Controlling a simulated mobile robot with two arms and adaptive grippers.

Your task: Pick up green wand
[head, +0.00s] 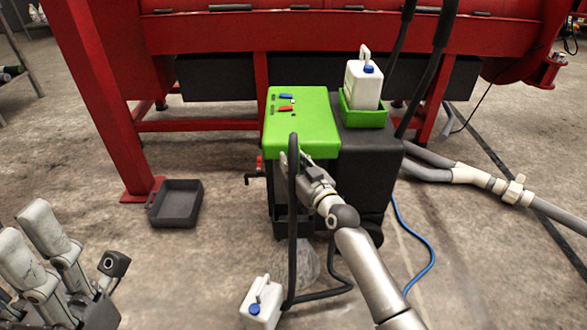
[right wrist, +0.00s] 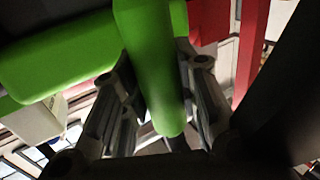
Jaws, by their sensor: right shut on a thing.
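The green wand (right wrist: 150,70) shows close up in the right wrist view as a rounded green bar between my right gripper's fingers. My right gripper (right wrist: 158,112) is shut on it. In the head view my right gripper (head: 301,163) is at the front edge of the green-topped machine (head: 312,138), beside a black hose (head: 292,210). The wand cannot be told apart from the green top there. My left gripper (head: 27,235) is at the lower left, its fingers apart and empty, well away from the machine.
A white jug (head: 363,85) stands in a green holder on the machine. A black tray (head: 176,204) lies on the floor at left. A red frame (head: 100,90) rises behind. Grey pipes (head: 470,176) lie at right.

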